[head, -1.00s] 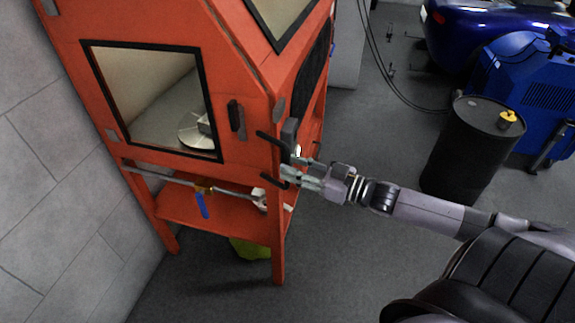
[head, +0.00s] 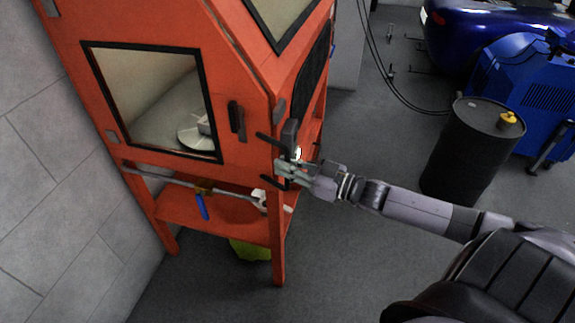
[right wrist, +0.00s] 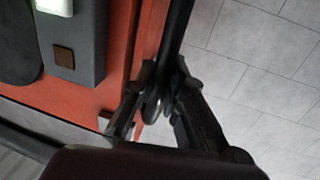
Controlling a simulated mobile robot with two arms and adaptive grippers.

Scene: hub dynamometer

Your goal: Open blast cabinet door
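The orange blast cabinet (head: 240,85) stands at the left of the head view. Its front has a black-framed window and a small black latch (head: 237,120). A black bar handle (head: 271,141) sticks out near the front right corner; its middle is hidden behind my right gripper (head: 281,169). In the right wrist view the dark handle bar (right wrist: 178,30) runs down between the two fingers of my right gripper (right wrist: 163,75). The fingers stand close on both sides of the bar; whether they clamp it is not clear. No door gap shows. My left gripper is out of view.
A dark box (head: 289,134) with a lit button sits on the cabinet just above the gripper; the box (right wrist: 78,45) also shows in the wrist view. A black drum (head: 468,150) and a blue machine (head: 540,95) stand at the right. The grey floor between is clear.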

